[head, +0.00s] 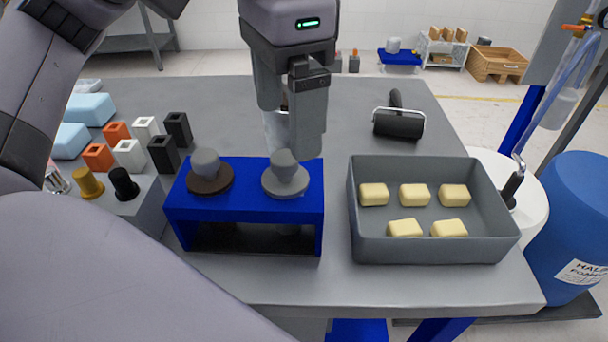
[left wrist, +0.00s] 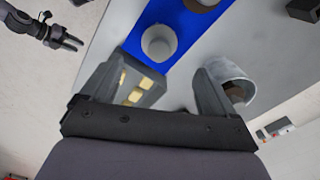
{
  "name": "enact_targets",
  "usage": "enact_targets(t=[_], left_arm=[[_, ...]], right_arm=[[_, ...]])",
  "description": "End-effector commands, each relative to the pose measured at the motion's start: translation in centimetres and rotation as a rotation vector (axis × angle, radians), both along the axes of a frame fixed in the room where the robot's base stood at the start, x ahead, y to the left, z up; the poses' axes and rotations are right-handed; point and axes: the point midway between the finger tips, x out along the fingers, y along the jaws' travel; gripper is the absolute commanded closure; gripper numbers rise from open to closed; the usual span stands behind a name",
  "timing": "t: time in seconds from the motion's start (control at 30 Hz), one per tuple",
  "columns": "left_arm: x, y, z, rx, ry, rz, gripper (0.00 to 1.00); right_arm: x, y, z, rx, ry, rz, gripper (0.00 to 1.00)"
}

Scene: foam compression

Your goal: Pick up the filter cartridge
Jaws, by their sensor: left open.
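My left gripper (head: 289,128) points down behind the blue stand, its two fingers apart. In the left wrist view its fingers (left wrist: 164,76) are open with nothing between them. A pale grey cylinder (head: 275,131) stands partly hidden behind the fingers. In the left wrist view what looks like the same cylinder (left wrist: 232,72) sits just outside the right finger, with something brown inside. I cannot tell for sure whether it is the filter cartridge. A small dark gripper, apparently my right one (left wrist: 64,41), shows at the upper left of the wrist view; its jaw state is unclear.
The blue stand (head: 243,209) holds two discs with grey knobs. A grey tray (head: 430,250) with several yellow foam blocks is on the right. A black roller (head: 397,124) lies behind it. Several small coloured blocks are at left. The table behind the gripper is mostly clear.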

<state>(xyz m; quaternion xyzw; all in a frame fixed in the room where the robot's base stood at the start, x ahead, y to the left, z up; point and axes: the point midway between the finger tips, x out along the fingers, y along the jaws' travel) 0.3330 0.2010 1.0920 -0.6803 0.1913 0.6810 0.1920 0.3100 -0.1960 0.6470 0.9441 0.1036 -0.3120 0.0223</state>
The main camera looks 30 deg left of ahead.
Motion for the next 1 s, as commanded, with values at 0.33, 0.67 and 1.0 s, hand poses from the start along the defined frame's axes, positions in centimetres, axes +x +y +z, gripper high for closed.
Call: enact_targets(t=[0.33, 0.67, 1.0], left_arm=[[-0.2, 0.1, -3.7, 0.001, 0.002, -0.001, 0.11], [-0.2, 0.1, -6.9, -0.002, 0.001, -0.001, 0.11], [-0.2, 0.0, -6.9, -0.002, 0.001, 0.000, 0.60]], right_arm=[[-0.5, 0.0, -0.5, -0.001, 0.015, 0.000, 0.57], [-0.4, 0.0, -0.5, 0.000, 0.012, 0.001, 0.57], [-0.3, 0.1, -0.3, 0.001, 0.007, 0.001, 0.57]])
